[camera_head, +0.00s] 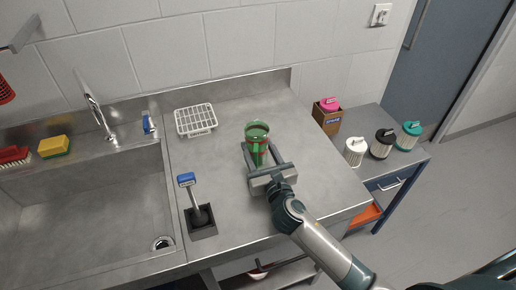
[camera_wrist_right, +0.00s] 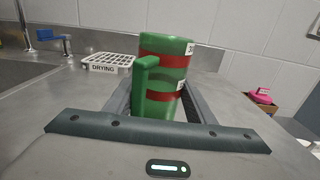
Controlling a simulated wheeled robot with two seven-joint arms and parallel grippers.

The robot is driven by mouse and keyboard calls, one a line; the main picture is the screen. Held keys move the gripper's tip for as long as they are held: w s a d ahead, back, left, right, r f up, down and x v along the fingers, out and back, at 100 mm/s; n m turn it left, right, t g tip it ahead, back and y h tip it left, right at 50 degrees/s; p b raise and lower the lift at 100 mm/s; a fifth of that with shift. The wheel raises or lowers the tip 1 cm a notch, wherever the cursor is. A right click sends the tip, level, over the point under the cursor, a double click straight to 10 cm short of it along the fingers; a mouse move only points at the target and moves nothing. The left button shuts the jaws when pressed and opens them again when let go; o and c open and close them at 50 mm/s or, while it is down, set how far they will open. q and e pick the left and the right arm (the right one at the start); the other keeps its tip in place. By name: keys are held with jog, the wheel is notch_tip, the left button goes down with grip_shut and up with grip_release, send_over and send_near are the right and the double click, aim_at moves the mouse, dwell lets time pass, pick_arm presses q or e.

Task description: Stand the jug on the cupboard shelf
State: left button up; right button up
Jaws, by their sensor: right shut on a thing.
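The jug (camera_head: 257,131) is green with red bands and stands upright on the steel counter, to the right of the sink. My right gripper (camera_head: 262,158) reaches in from the lower right and is shut on the jug, with one finger on each side of it. In the right wrist view the jug (camera_wrist_right: 164,75) sits between the fingers, its handle toward the left and part of a white label at its right edge. Its base is hidden by the gripper body. I cannot make out a cupboard shelf for certain. My left gripper is not in view.
A white drying rack (camera_head: 196,120) stands behind and left of the jug. A blue-topped brush in a dark holder (camera_head: 201,221) stands by the sink edge (camera_head: 166,190). A side table at right holds a box with a pink-topped item (camera_head: 327,114) and several lidded containers (camera_head: 382,144).

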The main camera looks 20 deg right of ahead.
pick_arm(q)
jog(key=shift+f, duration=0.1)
pick_arm(e)
jog(key=shift+f, duration=0.25)
jog(key=o, duration=1.3)
jog(key=shift+s+r, duration=0.1)
jog(key=s+b, duration=0.1)
jog(key=s, duration=0.7)
jog(key=shift+s+b, duration=0.35)
jog(key=shift+s, duration=0.05)
jog(key=s, duration=0.2)
jog(key=shift+s+d, duration=0.1)
jog(key=shift+s, duration=0.4)
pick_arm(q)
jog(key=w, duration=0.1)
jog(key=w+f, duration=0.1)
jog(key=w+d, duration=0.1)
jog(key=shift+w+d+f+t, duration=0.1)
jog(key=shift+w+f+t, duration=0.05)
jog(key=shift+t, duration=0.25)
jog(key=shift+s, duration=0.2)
